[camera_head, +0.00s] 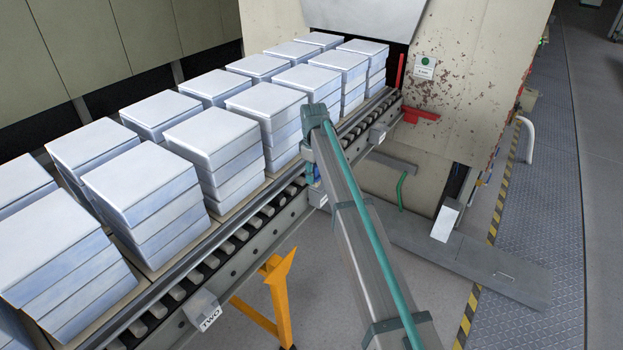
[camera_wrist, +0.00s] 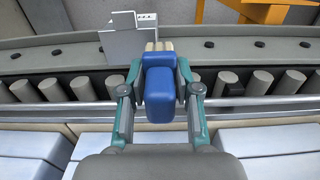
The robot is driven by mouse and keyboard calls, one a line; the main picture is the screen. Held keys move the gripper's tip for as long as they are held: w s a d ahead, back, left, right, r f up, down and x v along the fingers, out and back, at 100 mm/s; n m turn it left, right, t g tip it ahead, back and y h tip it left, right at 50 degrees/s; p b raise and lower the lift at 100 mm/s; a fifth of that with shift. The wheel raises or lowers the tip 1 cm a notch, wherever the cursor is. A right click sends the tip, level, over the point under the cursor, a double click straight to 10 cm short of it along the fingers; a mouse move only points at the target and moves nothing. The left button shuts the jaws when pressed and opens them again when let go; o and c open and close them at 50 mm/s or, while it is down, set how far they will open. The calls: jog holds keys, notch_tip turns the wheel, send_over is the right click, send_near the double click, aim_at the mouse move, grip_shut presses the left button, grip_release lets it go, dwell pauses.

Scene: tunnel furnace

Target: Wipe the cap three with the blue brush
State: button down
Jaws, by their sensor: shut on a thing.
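My gripper (camera_wrist: 160,80) is shut on the blue brush (camera_wrist: 161,103) in the wrist view. Its pale bristles (camera_wrist: 159,46) point to the top of the picture, toward the conveyor's outer rail. A light grey plate with small dark lettering (camera_wrist: 122,24) stands on that rail beside the bristles. I cannot read the lettering or tell whether bristles and plate touch. In the head view, a bit of blue (camera_head: 311,175) shows beside my arm at the rail, and the rest of the gripper is hidden. Another plate, marked TWO (camera_head: 209,318), is nearer on the rail.
Stacks of whitish slabs (camera_head: 213,140) fill the conveyor's far side, close beside my arm. Rollers (camera_wrist: 180,83) run along the rail. A yellow support (camera_head: 278,295) stands below it. The furnace (camera_head: 475,60) is at the back, with a red bracket (camera_head: 421,115) near the rail.

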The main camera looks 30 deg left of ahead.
jog(key=shift+r+p, duration=0.9)
jog(key=shift+r, duration=1.65)
